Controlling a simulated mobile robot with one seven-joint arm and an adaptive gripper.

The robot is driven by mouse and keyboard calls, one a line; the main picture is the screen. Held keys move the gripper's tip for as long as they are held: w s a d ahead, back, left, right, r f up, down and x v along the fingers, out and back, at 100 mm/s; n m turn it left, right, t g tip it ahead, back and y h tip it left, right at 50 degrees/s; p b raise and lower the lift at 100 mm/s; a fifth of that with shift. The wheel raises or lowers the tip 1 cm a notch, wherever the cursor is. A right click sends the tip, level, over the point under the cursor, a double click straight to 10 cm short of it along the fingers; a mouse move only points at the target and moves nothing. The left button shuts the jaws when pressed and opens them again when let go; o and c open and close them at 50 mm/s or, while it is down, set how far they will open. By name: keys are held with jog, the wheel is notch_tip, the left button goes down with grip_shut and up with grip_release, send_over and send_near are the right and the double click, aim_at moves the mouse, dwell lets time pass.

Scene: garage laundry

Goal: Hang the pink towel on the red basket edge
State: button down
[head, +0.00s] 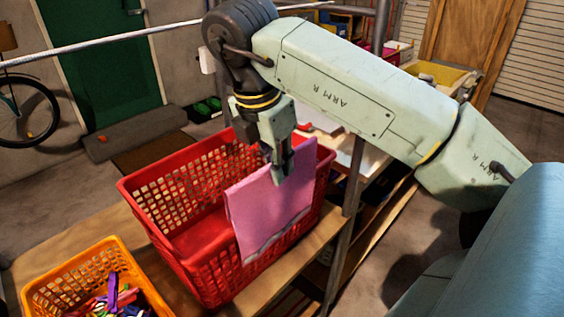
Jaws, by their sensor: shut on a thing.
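The pink towel (262,213) lies over the near right edge of the red basket (190,262), with its front part hanging down outside the basket wall. My gripper (283,172) is above that edge, pointing down, and its fingers are shut on the top of the towel. The part of the towel inside the basket is mostly hidden. The red basket stands upright on a wooden bench, and the part of its floor that shows looks empty.
An orange basket (45,290) with several coloured clothespins stands at the front left of the bench (58,235). A metal post (350,185) rises near the red basket's right side. A white rod (110,40) crosses the upper left.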

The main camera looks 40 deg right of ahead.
aim_at(277, 196)
jog(key=shift+f+b, duration=3.25)
jog(key=shift+f, duration=0.45)
jog(key=c, duration=1.6)
grip_release()
jog(key=shift+o, duration=0.2)
